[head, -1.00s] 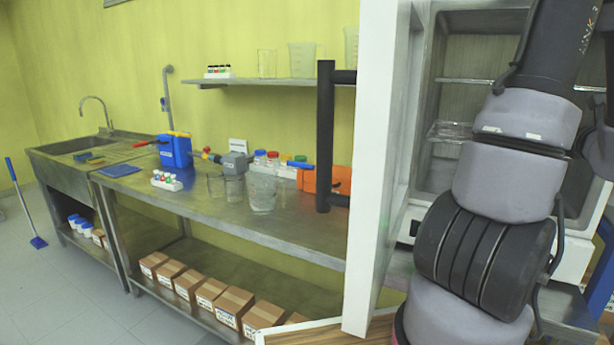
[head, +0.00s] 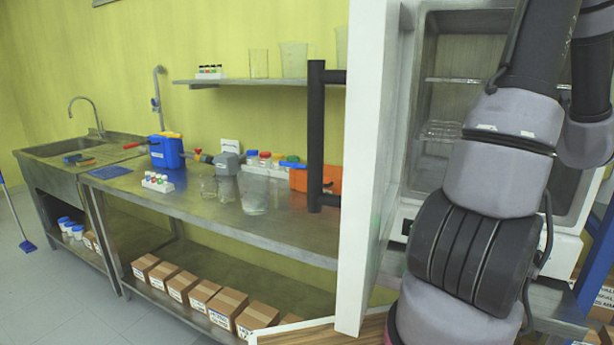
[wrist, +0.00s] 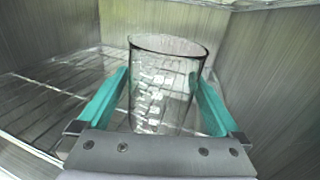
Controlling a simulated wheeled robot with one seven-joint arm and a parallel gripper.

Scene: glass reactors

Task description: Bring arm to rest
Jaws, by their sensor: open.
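My arm (head: 480,190) rises along the right of the head view, in front of an open white cabinet (head: 490,170). My gripper is hidden in the head view. In the wrist view my gripper (wrist: 160,95) is open, with one teal finger on each side of a clear glass beaker (wrist: 163,85). The beaker stands upright on a wire rack (wrist: 50,95) inside a metal-walled compartment. I cannot tell whether the fingers touch the glass.
The open white door (head: 368,170) with its black handle (head: 316,135) stands left of my arm. Left of it is a steel bench (head: 270,230) with a blue device (head: 165,152), an orange device (head: 325,180) and beakers (head: 253,190). Boxes (head: 200,295) line the lower shelf.

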